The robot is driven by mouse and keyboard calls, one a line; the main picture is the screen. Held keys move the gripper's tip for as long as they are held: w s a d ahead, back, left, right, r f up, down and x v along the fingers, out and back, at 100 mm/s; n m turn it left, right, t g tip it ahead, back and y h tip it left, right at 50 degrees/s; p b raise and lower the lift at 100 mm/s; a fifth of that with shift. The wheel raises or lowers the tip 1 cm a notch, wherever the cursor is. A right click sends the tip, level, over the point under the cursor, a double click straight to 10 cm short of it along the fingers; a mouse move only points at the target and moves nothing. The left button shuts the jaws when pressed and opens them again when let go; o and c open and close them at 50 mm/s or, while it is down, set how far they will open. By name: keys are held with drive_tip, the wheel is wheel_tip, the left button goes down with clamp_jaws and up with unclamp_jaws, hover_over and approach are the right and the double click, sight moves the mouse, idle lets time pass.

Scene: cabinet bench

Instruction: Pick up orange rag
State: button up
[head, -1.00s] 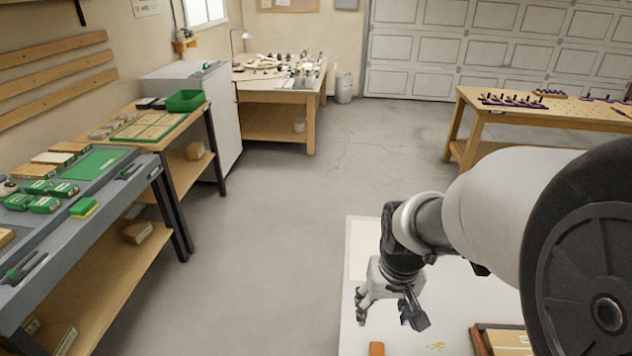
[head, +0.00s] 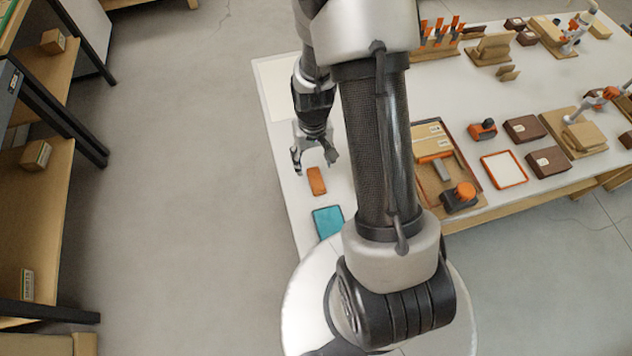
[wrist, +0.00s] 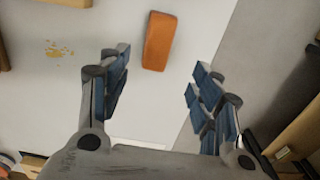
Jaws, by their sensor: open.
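The orange rag (head: 317,181) is a small folded rectangle lying on the white bench top (head: 287,148) near its left edge in the head view. It also shows in the wrist view as an orange block (wrist: 159,40) at the top middle. My gripper (head: 314,163) is open and empty, just behind the rag in the head view. In the wrist view my gripper's fingers (wrist: 160,72) are spread wide, and the rag lies beyond the tips, roughly centred between them. The height above the bench is hard to tell.
A teal cloth (head: 328,222) lies in front of the rag. A wooden tray (head: 474,199) with tools stands right of my arm. Pale brown crumbs (wrist: 60,50) lie left of the rag. The bench has bare room around the rag.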

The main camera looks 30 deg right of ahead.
sight(316, 178)
wheel_tip(316, 178, down, 3)
drive_tip(key=shift+r+b, duration=0.1)
drive_tip(key=shift+b, duration=0.2)
drive_tip(key=shift+s+f, duration=0.15)
drive_tip(key=shift+f, duration=0.35)
drive_tip(key=f, duration=0.1)
drive_tip(key=f+b, duration=0.1)
drive_tip(key=f, duration=0.1)
drive_tip(key=f+b, duration=0.1)
drive_tip(key=shift+s+d+f, duration=0.1)
drive_tip(key=shift+s+f, duration=0.05)
drive_tip(key=shift+s, duration=0.2)
drive_tip(key=shift+c, duration=0.4)
drive_tip(key=c, duration=0.9)
drive_tip(key=shift+r, duration=0.2)
wheel_tip(316, 178, up, 20)
drive_tip(key=p, duration=0.6)
drive_tip(key=shift+f, duration=0.1)
